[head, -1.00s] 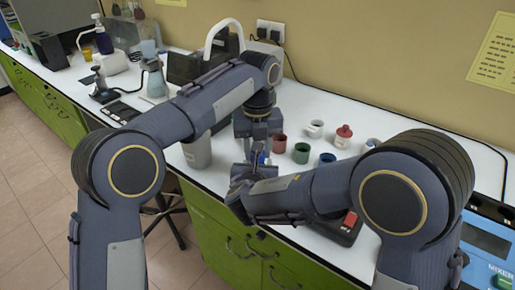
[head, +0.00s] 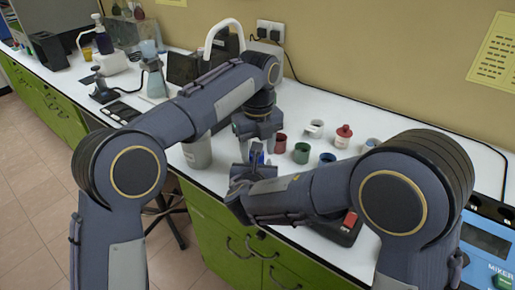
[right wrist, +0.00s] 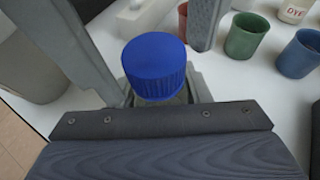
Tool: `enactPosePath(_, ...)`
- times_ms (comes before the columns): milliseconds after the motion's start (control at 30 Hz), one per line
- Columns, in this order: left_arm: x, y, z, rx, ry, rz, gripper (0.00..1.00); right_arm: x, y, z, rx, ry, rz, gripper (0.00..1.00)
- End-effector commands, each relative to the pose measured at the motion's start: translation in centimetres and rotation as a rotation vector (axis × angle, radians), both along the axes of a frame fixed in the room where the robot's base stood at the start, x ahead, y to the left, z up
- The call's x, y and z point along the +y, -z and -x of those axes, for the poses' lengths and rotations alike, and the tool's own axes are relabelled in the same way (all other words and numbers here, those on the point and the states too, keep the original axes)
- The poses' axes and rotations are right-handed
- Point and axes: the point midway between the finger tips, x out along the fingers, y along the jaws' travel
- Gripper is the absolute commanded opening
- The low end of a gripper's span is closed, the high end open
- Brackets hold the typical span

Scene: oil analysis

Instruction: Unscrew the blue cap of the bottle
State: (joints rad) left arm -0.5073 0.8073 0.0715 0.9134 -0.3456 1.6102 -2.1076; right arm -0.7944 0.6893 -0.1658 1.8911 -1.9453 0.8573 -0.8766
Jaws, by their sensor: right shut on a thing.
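The blue cap (right wrist: 155,68) sits on top of the bottle (right wrist: 172,99), whose body is mostly hidden under the cap and by my right gripper. The cap also shows as a small blue patch in the head view (head: 257,152). My right gripper (right wrist: 158,100) is shut on the bottle just below the cap. My left gripper (head: 257,147) comes down from above, its fingers apart on either side of the cap. In the right wrist view one left finger stands left of the cap and the other to its right, with visible gaps.
Red (head: 280,144), green (head: 301,153) and blue (head: 327,159) cups stand to the right on the white bench. A grey container (head: 197,152) stands left of the grippers, near the bench edge.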

Motion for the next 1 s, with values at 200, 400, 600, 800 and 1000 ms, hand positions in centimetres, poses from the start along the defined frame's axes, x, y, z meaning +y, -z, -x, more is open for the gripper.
enactPosePath(200,0.1,-0.8,0.0,0.001,-0.001,-0.002,0.55,-0.3,0.0,-0.1,-0.001,0.006,0.001,0.0)
enactPosePath(400,0.0,-3.5,0.0,0.001,-0.001,0.0,0.55,-0.3,0.0,-0.1,-0.001,0.006,0.001,0.0)
enactPosePath(600,0.0,-4.6,0.0,0.002,0.007,-0.002,0.51,-0.2,0.0,-0.1,-0.001,0.005,0.0,0.0)
enactPosePath(800,-0.3,-6.1,0.0,0.0,0.147,-0.005,0.51,-0.2,0.0,-0.1,-0.001,0.004,0.0,0.0)
enactPosePath(1000,-0.1,-7.6,0.0,0.002,0.275,-0.001,0.51,-0.1,0.0,-0.1,-0.001,0.004,0.0,0.0)
